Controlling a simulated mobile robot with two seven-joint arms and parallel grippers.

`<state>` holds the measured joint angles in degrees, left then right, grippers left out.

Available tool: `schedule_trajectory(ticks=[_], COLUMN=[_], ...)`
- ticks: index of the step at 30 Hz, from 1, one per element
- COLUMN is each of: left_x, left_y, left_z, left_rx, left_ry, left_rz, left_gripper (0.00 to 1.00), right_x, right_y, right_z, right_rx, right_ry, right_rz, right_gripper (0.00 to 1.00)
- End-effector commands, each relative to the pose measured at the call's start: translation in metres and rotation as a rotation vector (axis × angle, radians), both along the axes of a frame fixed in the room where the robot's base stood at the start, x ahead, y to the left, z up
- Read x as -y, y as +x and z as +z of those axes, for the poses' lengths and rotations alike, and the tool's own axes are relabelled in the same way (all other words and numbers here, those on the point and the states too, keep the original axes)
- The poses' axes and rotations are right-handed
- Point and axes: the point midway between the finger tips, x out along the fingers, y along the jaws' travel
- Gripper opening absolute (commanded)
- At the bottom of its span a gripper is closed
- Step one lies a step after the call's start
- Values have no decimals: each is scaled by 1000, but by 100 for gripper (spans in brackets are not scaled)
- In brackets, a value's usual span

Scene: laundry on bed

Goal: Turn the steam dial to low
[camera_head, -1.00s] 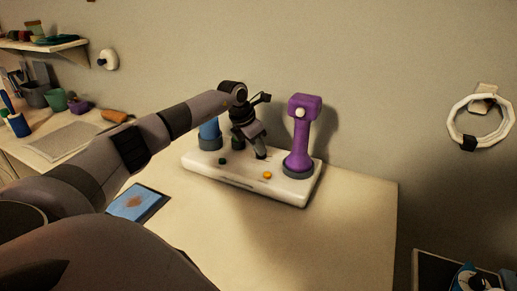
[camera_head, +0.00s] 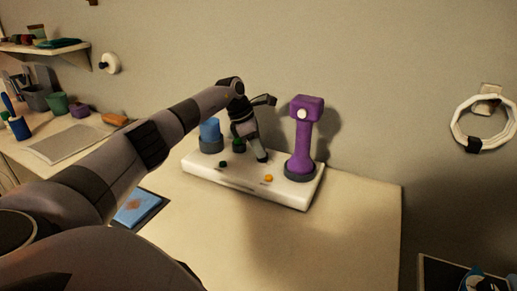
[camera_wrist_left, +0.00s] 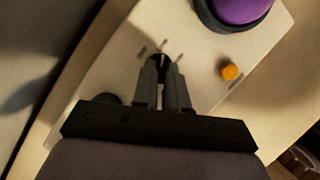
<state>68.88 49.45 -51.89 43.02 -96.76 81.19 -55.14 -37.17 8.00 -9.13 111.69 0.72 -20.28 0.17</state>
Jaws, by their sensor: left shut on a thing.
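A white steamer base (camera_head: 235,182) sits on the table with a small dark dial near its middle. My left gripper (camera_head: 261,158) points down onto that dial and hides most of it in the head view. In the left wrist view the dark dial (camera_wrist_left: 159,65) lies between the fingertips of the left gripper (camera_wrist_left: 163,72), which is shut on it. A pale line shows on the dial, and several short marks are printed on the base around it. I cannot read any labels. My right gripper is not in view.
A purple steamer (camera_head: 303,135) stands upright in its dark holder at the base's right end. A blue tank (camera_head: 210,130) stands at the left end. An orange button (camera_head: 268,178) is near the front edge. The table in front is clear.

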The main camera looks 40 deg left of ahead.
Motion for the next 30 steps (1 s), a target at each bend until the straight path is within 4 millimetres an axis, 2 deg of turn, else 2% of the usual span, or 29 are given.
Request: schedule_trajectory(ticks=[8,9,11,22,30], left_x=[0,0,0,-2,-13], left_y=[1,1,1,-1,-12], left_z=[2,2,2,5,45], left_rx=[4,4,4,2,6], left_ry=[0,0,0,0,1], left_rz=[1,1,1,2,2], left_gripper=[0,19,38,38,38], right_x=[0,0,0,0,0], right_y=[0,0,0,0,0], right_z=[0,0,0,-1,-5], right_rx=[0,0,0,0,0], right_ry=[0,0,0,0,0], right_rz=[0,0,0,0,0], right_gripper=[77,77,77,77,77])
